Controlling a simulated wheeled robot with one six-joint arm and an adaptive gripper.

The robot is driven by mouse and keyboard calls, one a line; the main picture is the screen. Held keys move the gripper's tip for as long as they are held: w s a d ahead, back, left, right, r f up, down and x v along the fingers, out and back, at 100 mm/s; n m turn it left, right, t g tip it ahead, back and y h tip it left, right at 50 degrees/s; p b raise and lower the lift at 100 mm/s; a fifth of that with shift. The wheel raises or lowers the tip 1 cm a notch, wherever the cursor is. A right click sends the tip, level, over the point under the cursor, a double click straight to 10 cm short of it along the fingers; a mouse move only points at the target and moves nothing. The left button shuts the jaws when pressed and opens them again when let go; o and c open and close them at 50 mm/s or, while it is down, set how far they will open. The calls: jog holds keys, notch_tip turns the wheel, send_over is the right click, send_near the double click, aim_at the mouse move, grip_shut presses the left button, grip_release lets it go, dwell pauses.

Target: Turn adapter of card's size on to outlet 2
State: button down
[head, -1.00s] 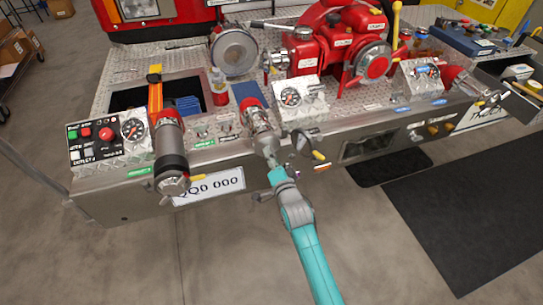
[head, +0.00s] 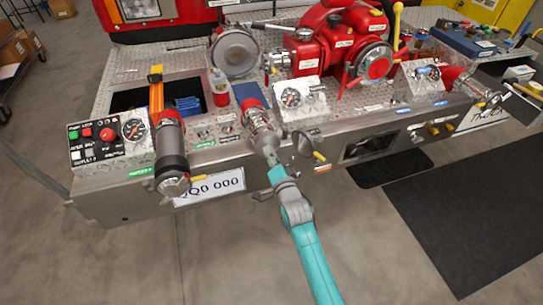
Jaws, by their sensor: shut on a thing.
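A silver adapter-like fitting with a red band (head: 262,132) projects from the pump panel's front, at the middle of the head view. My gripper (head: 269,156) is at its near end and shut on it. The fingertips are small, and the exact grip and the joint behind the fitting are hard to see. A dark blue card-like piece (head: 247,93) lies on the deck just behind the fitting. Its print cannot be read. Green labels (head: 204,145) mark the panel to the left, but their outlet numbers are too small to read.
A large grey cylinder fitting (head: 171,155) stands to the left, beside a button box (head: 95,143). A valve with a yellow-tipped lever (head: 308,145) is close right of my gripper. A gauge box (head: 299,100) and the red pump (head: 335,45) stand behind. The floor in front is clear.

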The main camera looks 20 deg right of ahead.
jog(key=shift+w, duration=1.4)
dwell(1.5)
jog(key=m, duration=0.4)
jog(key=shift+m, duration=0.4)
jog(key=shift+m, duration=0.3)
jog(key=m, duration=0.3)
jog(key=shift+m, duration=1)
